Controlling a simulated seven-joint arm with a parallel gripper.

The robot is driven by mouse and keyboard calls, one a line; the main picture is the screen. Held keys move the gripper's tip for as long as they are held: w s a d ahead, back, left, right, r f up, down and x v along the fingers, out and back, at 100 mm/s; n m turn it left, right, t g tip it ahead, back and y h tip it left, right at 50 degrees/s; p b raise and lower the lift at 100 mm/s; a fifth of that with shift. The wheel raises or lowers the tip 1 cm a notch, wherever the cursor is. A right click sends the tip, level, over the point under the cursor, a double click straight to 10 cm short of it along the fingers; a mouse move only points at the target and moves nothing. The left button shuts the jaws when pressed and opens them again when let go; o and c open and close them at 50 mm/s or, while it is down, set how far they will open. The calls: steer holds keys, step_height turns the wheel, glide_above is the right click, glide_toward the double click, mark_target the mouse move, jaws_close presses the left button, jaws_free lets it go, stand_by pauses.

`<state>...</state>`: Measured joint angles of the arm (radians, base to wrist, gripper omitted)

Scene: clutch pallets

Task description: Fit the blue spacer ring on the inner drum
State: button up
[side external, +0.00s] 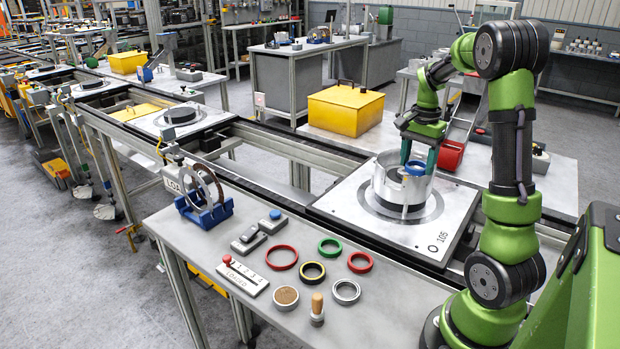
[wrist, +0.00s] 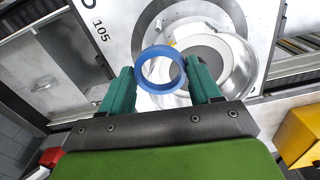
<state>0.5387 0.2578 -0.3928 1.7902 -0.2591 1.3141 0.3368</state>
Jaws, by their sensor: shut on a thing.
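My gripper (side external: 418,152) is shut on the blue spacer ring (wrist: 141,70), with one teal finger on each side of it. In the side view the blue ring (side external: 414,169) shows at the mouth of the silver outer drum (side external: 384,188), which stands on the white pallet marked 105 (side external: 349,205). In the wrist view the ring overlaps the left part of the drum opening. The pale round inner drum (wrist: 207,47) shows beyond it, up and to the right, so ring and inner drum look off-centre. The ring's exact height above the inner drum cannot be told.
The front bench (side external: 375,318) carries several loose rings, including a large red one (side external: 281,258) and a green one (side external: 330,247), plus a wooden-handled tool (side external: 317,308). A yellow box (side external: 345,107) stands behind the conveyor, and a red bin (side external: 451,154) right of the drum.

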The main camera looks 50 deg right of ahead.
glide_above(404, 171)
steer(key=shift+s+a+f, duration=0.15)
steer(key=shift+s+f, duration=0.05)
steer(key=shift+f, duration=0.1)
steer(key=f, duration=0.3)
steer(key=shift+w+d, duration=0.15)
steer(key=shift+d, duration=0.1)
steer(key=shift+f, duration=0.3)
steer(key=shift+f, duration=0.55)
steer(key=o, duration=1)
